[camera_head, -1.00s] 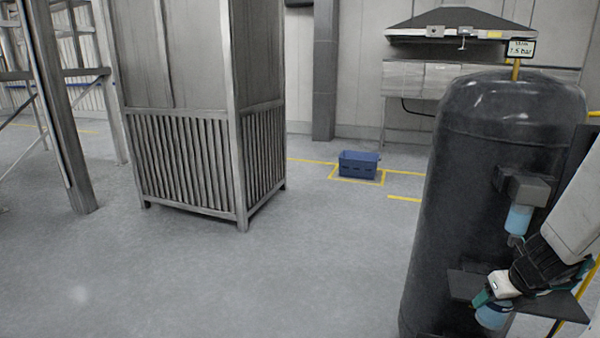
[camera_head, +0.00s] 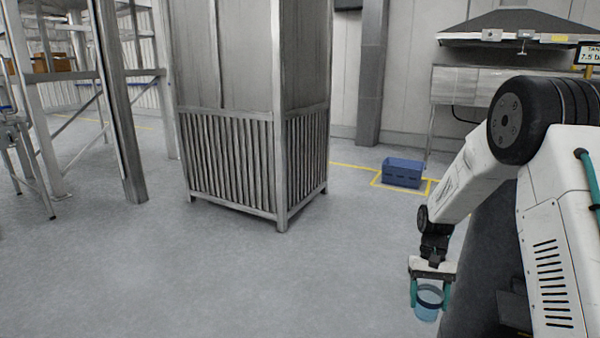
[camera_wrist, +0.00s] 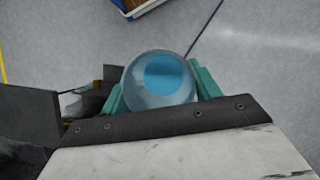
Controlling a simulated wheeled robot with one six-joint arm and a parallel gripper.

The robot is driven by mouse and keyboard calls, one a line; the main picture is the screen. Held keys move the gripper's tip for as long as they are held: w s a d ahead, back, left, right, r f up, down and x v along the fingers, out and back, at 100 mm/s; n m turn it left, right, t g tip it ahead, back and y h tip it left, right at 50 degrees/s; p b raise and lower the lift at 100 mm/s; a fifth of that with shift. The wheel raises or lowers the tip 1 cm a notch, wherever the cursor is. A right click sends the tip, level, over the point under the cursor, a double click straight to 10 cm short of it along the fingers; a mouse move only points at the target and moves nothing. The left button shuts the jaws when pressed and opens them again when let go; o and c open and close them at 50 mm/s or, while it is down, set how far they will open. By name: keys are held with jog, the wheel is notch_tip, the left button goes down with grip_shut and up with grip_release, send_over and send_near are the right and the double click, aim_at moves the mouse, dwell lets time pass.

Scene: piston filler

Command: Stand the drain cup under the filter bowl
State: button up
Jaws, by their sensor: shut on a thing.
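The drain cup (camera_head: 428,304), a clear cup with a blue tint, is held between the teal fingers of my gripper (camera_head: 430,292). In the wrist view the cup (camera_wrist: 160,78) sits between both fingers, seen from above as a round rim with blue inside. The gripper is shut on it, over open floor left of the dark tank (camera_head: 480,265). The filter bowl is hidden behind my arm in the head view, and I cannot make it out in the wrist view.
A dark ledge (camera_head: 513,302) on the tank is partly hidden by my arm. A blue crate (camera_head: 403,172) lies on the floor by yellow lines. A tall grey slatted cabinet (camera_head: 250,160) stands left of centre. The floor between is clear.

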jog(key=w+a+f+n+h, duration=0.1)
jog(key=a+f, duration=0.4)
jog(key=a, duration=0.5)
jog(key=shift+w+a+n, duration=0.15)
jog(key=shift+n, duration=0.75)
jog(key=shift+f, duration=0.15)
